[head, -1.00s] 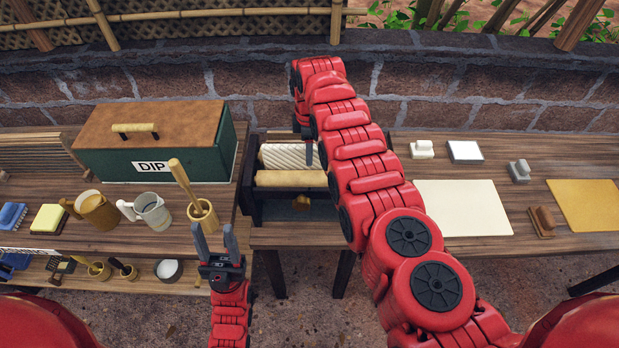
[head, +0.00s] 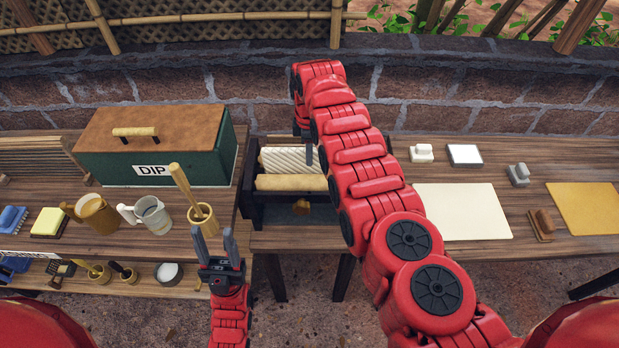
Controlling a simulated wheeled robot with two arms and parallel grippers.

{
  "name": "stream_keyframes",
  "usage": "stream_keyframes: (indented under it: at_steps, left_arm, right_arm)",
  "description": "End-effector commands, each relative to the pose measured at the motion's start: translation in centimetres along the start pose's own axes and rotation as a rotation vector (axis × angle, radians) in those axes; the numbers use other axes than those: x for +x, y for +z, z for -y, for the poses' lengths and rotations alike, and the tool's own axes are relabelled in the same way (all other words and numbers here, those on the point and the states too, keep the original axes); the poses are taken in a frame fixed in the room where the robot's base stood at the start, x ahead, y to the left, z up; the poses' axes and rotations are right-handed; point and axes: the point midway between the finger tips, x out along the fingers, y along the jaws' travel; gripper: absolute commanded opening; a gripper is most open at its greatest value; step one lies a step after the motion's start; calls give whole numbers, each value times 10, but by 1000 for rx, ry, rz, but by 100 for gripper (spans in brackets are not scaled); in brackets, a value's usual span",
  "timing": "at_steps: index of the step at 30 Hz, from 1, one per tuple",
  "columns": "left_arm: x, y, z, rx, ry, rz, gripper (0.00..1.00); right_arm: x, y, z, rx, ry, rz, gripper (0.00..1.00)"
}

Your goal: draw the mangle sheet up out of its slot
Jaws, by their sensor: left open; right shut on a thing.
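The mangle (head: 250,208) is a dark frame at the table's front edge, with a white ribbed roller (head: 290,159) behind a plain tan roller (head: 290,182). My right gripper (head: 309,158) is over the right part of the ribbed roller, largely hidden by my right arm. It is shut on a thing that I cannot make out. My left gripper (head: 216,246) is open and empty, pointing up in front of the left table, left of the mangle.
A green DIP box (head: 196,165) stands left of the mangle. Two mugs (head: 97,213) (head: 150,214) and a wooden mortar with pestle (head: 203,216) stand near my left gripper. Right of my arm lie a cream sheet (head: 465,210), a yellow sheet (head: 588,208) and several small blocks.

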Motion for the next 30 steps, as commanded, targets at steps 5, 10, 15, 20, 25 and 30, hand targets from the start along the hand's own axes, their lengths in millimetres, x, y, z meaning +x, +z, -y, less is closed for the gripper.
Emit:
stream_keyframes:
  at_steps: [5, 10, 15, 20, 25, 30]
  left_arm:
    - [6, -1, 0, 0, 0, 0, 50]
    - [7, -1, 0, 0, 0, 0, 50]
    - [7, -1, 0, 0, 0, 0, 50]
    - [12, -2, 1, 0, 0, 0, 50]
    - [22, -4, 1, 0, 0, 0, 50]
    - [26, -4, 1, 0, 0, 0, 50]
  right_arm:
    - [-8, 0, -1, 0, 2, -1, 0]
    - [-10, 0, -1, 1, 2, -1, 0]
    - [-10, 0, -1, 0, 2, -1, 0]
    - [-17, 0, -1, 1, 3, -1, 0]
    - [-35, 0, -2, 1, 5, -1, 0]
    - [-49, 0, -1, 0, 3, -1, 0]
